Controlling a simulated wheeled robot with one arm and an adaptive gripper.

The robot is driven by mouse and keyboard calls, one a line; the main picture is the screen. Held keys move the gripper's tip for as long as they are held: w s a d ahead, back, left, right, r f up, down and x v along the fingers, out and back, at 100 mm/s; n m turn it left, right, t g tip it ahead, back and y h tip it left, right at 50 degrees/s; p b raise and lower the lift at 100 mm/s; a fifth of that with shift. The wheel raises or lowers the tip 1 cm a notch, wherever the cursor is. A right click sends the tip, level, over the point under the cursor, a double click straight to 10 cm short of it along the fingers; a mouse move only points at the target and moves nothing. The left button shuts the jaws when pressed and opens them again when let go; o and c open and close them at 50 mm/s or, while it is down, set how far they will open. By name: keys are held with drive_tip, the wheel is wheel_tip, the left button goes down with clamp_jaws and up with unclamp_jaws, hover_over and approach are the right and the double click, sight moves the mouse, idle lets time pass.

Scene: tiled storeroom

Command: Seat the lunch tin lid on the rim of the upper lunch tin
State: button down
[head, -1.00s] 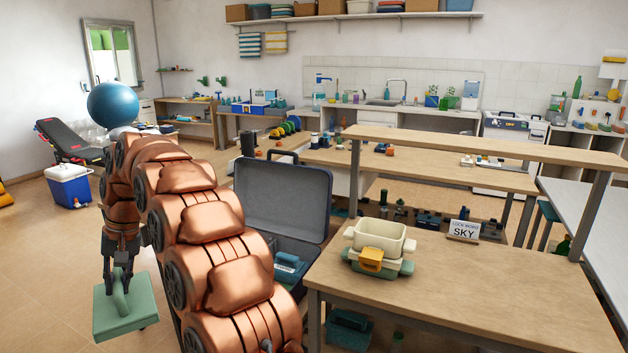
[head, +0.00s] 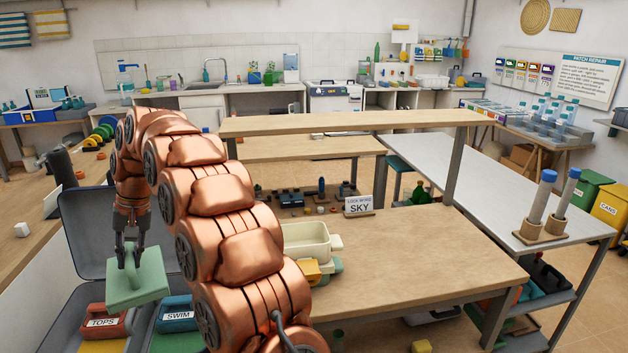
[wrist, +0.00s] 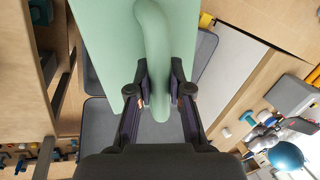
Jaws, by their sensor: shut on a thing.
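The lunch tin lid (head: 150,281) is a flat green square plate with a raised handle. My gripper (head: 128,257) is shut on that handle and holds the lid in the air, left of the bench. In the wrist view my gripper (wrist: 159,88) grips the handle of the lid (wrist: 198,45) from both sides. The upper lunch tin (head: 302,250) is cream, open-topped, with side lugs. It sits on a stack at the bench's left, with a yellow latch (head: 308,270) and green part below it. My arm hides the stack's left side.
An open grey case (head: 85,232) lies below the lid, with boxes marked TOPS (head: 106,322) and SWIM (head: 177,314). The bench (head: 420,265) is clear right of the tins.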

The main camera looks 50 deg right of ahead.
drive_tip(key=s+d+r+m+t+h+p, duration=0.1)
drive_tip(key=s+d+r+m+p, duration=0.15)
drive_tip(key=d+m, duration=0.6)
drive_tip(key=s+d+r+m+t+h+p, duration=0.1)
drive_tip(key=s+d+r+m+p, duration=0.2)
drive_tip(key=d, duration=1)
drive_tip(key=s+d+r+m+h+p, duration=0.1)
drive_tip(key=s+d+m+p, duration=0.1)
drive_tip(key=s+d+m, duration=0.3)
drive_tip(key=s+d+r+m+h+p, duration=0.1)
drive_tip(key=s+d+m+h+p, duration=0.1)
drive_tip(key=d, duration=0.9)
drive_tip(key=s+m+p, duration=0.1)
drive_tip(key=s+m, duration=0.1)
drive_tip(key=m, duration=0.1)
drive_tip(key=shift+s+d, duration=0.3)
drive_tip(key=shift+s, duration=0.05)
drive_tip(key=shift+a+f+m+b, duration=0.1)
drive_tip(key=shift+f+m+b, duration=0.05)
drive_tip(key=shift+m+b, duration=0.15)
drive_tip(key=shift+w+f+b, duration=0.1)
drive_tip(key=shift+f+b, duration=1.4)
drive_tip(key=shift+f, duration=1.2)
drive_tip(key=shift+b, duration=0.8)
drive_tip(key=shift+f+b, duration=0.85)
drive_tip(key=shift+f, duration=0.6)
drive_tip(key=c, duration=1)
unclamp_jaws()
